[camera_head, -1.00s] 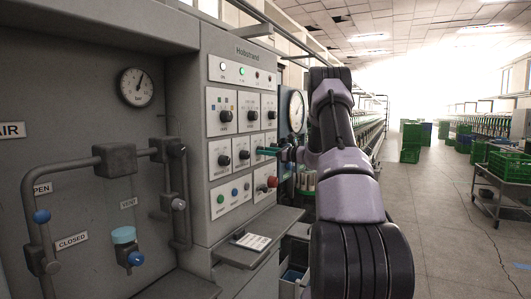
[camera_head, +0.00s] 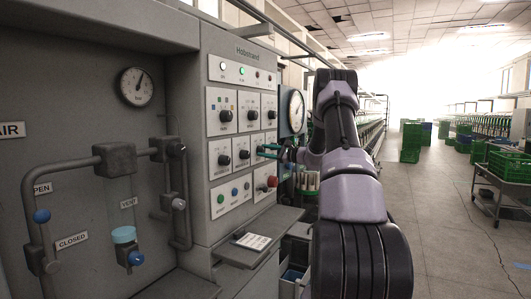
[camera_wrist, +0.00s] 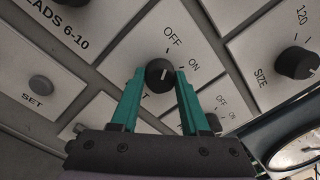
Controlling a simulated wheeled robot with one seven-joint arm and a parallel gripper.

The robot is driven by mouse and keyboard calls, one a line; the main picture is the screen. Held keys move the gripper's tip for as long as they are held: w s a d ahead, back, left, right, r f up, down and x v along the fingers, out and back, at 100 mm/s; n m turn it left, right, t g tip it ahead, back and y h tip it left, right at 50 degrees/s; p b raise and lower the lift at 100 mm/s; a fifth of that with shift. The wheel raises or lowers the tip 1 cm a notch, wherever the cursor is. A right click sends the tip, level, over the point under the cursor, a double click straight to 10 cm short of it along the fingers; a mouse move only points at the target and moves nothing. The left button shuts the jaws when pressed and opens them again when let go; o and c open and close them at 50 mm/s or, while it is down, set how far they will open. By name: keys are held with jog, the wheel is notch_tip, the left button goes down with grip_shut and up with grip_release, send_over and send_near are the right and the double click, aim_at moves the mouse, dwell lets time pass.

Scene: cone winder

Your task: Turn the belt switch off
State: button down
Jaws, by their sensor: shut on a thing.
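The belt switch is a round black knob (camera_wrist: 159,73) with a white pointer line, on a pale plate marked OFF and ON. The pointer runs roughly up the wrist view, closer to the OFF mark than to ON. The label below it is mostly hidden; only a letter T shows. My gripper (camera_wrist: 160,77) has its teal fingers on either side of the knob and is shut on it. In the head view my gripper (camera_head: 262,151) is at the right part of the grey control panel, and its fingers hide the knob.
Other black knobs surround it, including the SIZE knob (camera_wrist: 298,62) and a grey SET button (camera_wrist: 40,85). A red button (camera_head: 272,181) sits lower on the panel. A shelf (camera_head: 262,238) juts out below.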

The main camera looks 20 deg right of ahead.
dwell(0.3)
jog(key=shift+c, duration=2)
grip_release()
jog(key=v, duration=1)
jog(key=shift+s+d, duration=0.2)
jog(key=shift+s, duration=0.15)
jog(key=shift+f, duration=0.15)
